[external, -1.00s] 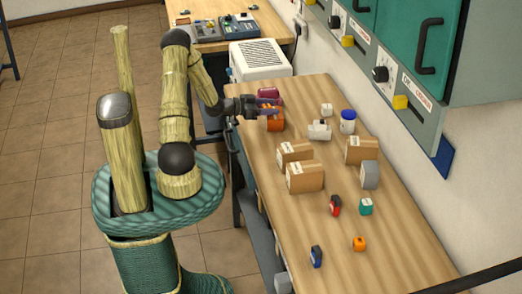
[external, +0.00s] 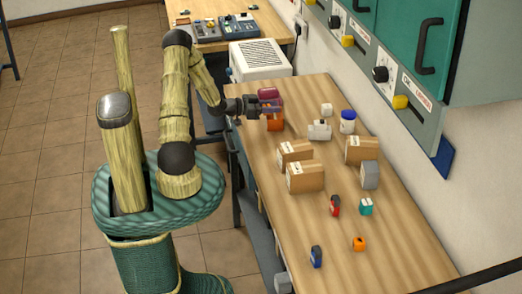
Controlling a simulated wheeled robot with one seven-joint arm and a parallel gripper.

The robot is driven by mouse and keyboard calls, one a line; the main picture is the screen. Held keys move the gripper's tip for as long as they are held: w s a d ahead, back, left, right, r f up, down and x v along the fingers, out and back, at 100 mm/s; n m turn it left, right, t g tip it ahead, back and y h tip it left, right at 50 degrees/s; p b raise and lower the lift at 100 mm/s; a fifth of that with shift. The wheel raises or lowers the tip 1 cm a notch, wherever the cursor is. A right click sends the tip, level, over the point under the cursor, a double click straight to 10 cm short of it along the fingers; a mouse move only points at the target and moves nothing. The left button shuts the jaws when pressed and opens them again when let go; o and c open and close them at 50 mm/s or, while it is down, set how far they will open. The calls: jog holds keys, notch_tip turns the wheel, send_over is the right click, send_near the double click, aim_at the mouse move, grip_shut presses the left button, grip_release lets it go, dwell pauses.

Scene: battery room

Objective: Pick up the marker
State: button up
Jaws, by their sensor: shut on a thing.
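My gripper (external: 268,105) is at the far left part of the long wooden workbench (external: 405,245). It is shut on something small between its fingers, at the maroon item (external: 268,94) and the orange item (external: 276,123). The fingers partly cover both items. I cannot make out what is held, or whether it is the marker. No marker shows clearly elsewhere on the bench.
Right of my gripper are a white item (external: 319,131) and a blue-lidded jar (external: 347,122). Cardboard boxes (external: 305,178) stand mid-bench. Small red (external: 335,206), teal (external: 366,207), blue (external: 316,257) and orange (external: 359,243) items lie nearer. Wall cabinets (external: 425,50) border the right.

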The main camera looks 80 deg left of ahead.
notch_tip(320, 180, up, 10)
dwell(0.7)
jog(key=shift+w, duration=0.1)
dwell(0.3)
jog(key=w+b, duration=0.1)
jog(key=w, duration=0.1)
jog(key=shift+w+r, duration=0.15)
jog(key=shift+w, duration=0.2)
notch_tip(320, 180, down, 6)
jog(key=shift+f+b, duration=0.15)
jog(key=shift+b, duration=0.3)
